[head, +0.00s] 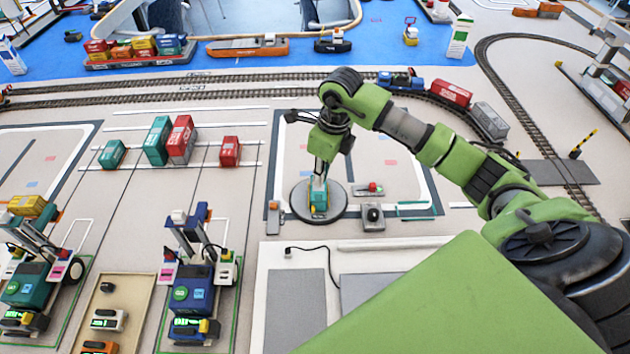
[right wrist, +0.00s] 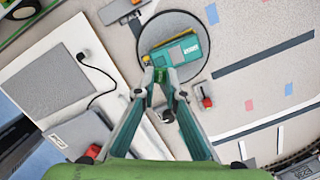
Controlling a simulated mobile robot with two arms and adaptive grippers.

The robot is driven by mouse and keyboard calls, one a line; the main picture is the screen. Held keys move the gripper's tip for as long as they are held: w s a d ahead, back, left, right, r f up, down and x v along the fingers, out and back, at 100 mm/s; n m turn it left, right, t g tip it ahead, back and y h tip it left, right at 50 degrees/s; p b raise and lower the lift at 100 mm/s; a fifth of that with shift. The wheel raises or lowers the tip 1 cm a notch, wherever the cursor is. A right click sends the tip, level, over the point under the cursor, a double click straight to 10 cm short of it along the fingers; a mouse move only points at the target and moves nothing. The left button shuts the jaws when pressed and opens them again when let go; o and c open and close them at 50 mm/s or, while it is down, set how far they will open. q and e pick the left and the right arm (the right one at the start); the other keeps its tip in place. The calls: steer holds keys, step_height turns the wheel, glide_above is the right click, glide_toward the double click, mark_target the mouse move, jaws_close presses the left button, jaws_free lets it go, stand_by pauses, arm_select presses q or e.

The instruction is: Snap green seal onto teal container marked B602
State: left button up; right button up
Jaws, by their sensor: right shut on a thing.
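A teal container (head: 319,202) stands on a round dark plate (head: 300,213) in the middle of the head view. It also shows in the right wrist view (right wrist: 187,56), with a white mark too small to read as B602. My right gripper (head: 319,178) points down at the container. In the right wrist view its fingertips (right wrist: 161,76) are closed together at the container's near end, around a small green piece (right wrist: 160,94), which looks like the green seal. I cannot tell whether the piece touches the container. My left gripper is not in view.
Beside the round plate are a small red device (head: 374,188) and a black knob on a grey base (head: 373,214). Teal and red containers (head: 158,140) stand in a row to the left. Toy vehicles (head: 193,290) stand front left. Train tracks (head: 250,78) run behind.

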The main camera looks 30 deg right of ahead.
mark_target(318, 197)
steer(key=shift+d+f, duration=0.15)
steer(key=shift+f, duration=0.05)
steer(key=shift+w+a+f+b, duration=0.15)
steer(key=shift+f+b, duration=0.1)
steer(key=shift+f, duration=0.1)
steer(key=shift+w+a+f+b, duration=0.1)
steer(key=shift+f+b, duration=0.15)
steer(key=shift+f, duration=0.45)
steer(key=shift+d+f+b, duration=0.1)
steer(key=shift+f+b, duration=0.6)
steer(key=shift+f, duration=0.05)
steer(key=shift+f+b, duration=0.3)
steer(key=shift+f, duration=0.3)
arm_select(q)
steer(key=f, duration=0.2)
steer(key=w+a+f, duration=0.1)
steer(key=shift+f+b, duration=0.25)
steer(key=shift+b, duration=0.05)
arm_select(e)
steer(key=shift+f, duration=0.15)
arm_select(q)
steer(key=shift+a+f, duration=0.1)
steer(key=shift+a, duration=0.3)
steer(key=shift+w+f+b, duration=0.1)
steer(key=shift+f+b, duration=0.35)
steer(key=shift+b, duration=0.1)
arm_select(e)
steer(key=shift+f, duration=0.4)
